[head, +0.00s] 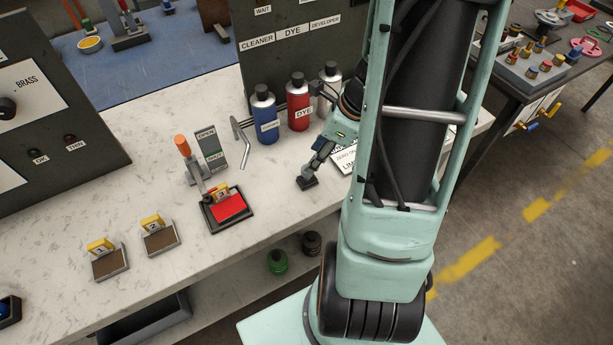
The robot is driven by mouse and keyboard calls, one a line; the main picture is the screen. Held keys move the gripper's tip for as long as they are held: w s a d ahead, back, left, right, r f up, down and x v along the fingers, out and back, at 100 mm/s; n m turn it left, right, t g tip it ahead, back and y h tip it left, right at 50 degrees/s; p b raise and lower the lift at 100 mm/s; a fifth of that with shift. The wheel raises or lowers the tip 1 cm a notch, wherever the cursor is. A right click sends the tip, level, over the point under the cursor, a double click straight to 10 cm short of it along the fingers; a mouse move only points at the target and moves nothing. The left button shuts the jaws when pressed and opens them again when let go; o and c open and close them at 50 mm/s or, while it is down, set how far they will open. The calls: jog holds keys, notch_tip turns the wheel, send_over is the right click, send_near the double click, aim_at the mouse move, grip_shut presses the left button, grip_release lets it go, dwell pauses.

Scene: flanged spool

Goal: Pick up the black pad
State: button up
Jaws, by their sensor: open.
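My gripper (313,170) hangs low over the white worktop, to the right of the red block. Its dark fingertip is close to the worktop. The gap between the fingers is hard to see from here, and nothing shows held in it. I cannot clearly pick out a separate black pad. A black tray (209,222) with a red block (229,207) and a yellow tab stands left of my gripper. Two dark brown blocks with yellow tabs, one (160,240) nearer the tray and one (110,265) farther left, lie on the worktop.
A blue bottle (264,118), a red bottle (298,105) and a grey bottle (330,85) stand behind my gripper. An orange-handled lever (183,147) and a bent metal rod (240,143) stand behind the tray. The front worktop between tray and arm is clear.

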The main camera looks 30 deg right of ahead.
aim_at(307, 176)
jog(key=shift+s+b+x, duration=0.2)
jog(key=shift+x, duration=1.4)
jog(key=shift+s+b+x, duration=0.15)
jog(key=shift+b+x, duration=0.05)
jog(key=shift+x, duration=1.35)
grip_shut()
jog(key=shift+r, duration=0.1)
